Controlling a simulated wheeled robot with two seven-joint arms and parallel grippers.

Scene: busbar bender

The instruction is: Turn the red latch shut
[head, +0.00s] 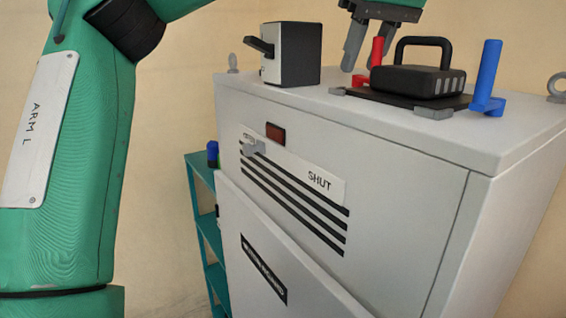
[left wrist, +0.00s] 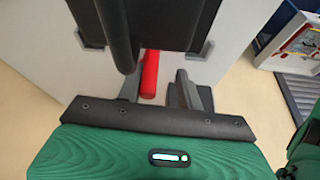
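A black module with a carrying handle (head: 417,80) sits on this plate. A matching blue latch (head: 487,76) stands at the plate's right. My left gripper (head: 363,58) comes down from above at the red latch, its fingers apart. In the left wrist view the red latch (left wrist: 150,74) shows between the fingers of the left gripper (left wrist: 158,84); I cannot tell whether they touch it. My right gripper is not in view.
A black and white switch box (head: 291,54) stands on top at the left. A teal shelf (head: 203,165) stands behind left. Lifting eyes mark the top corners.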

